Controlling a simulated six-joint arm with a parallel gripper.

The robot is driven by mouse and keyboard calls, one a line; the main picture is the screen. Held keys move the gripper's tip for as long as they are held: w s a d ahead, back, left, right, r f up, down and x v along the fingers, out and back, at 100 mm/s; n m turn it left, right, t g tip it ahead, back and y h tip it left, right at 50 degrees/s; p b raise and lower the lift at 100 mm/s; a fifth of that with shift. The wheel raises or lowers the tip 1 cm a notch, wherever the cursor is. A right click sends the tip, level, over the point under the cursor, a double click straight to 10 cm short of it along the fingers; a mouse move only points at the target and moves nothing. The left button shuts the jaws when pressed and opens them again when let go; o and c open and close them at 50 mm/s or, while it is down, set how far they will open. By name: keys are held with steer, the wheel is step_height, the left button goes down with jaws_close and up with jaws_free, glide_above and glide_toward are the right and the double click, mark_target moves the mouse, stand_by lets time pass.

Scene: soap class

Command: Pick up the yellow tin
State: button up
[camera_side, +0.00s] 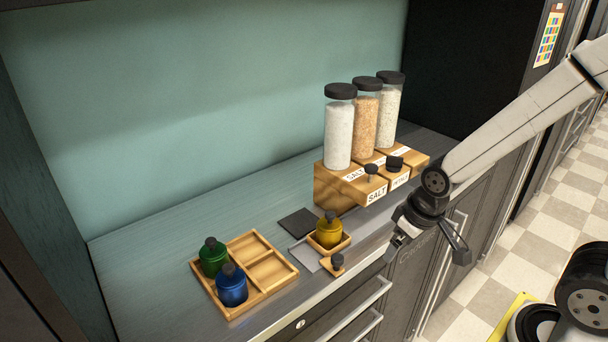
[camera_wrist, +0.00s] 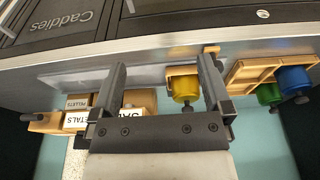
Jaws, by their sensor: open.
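The yellow tin (camera_side: 328,233) stands upright in a small wooden tray (camera_side: 330,251) near the counter's front edge. It has a dark knob on top. In the wrist view the yellow tin (camera_wrist: 185,88) shows between my fingers, closer to the right one, with its tray partly visible around it. My gripper (camera_side: 430,247) is open and empty, to the right of the tin in the side view and apart from it. The gripper's two fingers (camera_wrist: 162,70) are spread wide in the wrist view.
A divided wooden tray (camera_side: 268,255) holds a green tin (camera_side: 213,258) and a blue tin (camera_side: 231,285) on the left. A wooden stand (camera_side: 335,190) with three tall jars is at the back right.

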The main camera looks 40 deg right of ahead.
steer(key=shift+w+v, duration=0.65)
steer(key=shift+v, duration=2.25)
steer(key=w+d+n+t+h, duration=0.1)
steer(key=w+d+n+t, duration=0.1)
steer(key=w+d+t, duration=0.5)
steer(key=a+n+y, duration=0.5)
steer(key=y, duration=0.3)
glide_toward(335, 223)
steer(key=shift+s+t, duration=0.3)
steer(key=shift+s, duration=0.1)
steer(key=shift+w+f, duration=0.1)
steer(key=shift+x, duration=3.25)
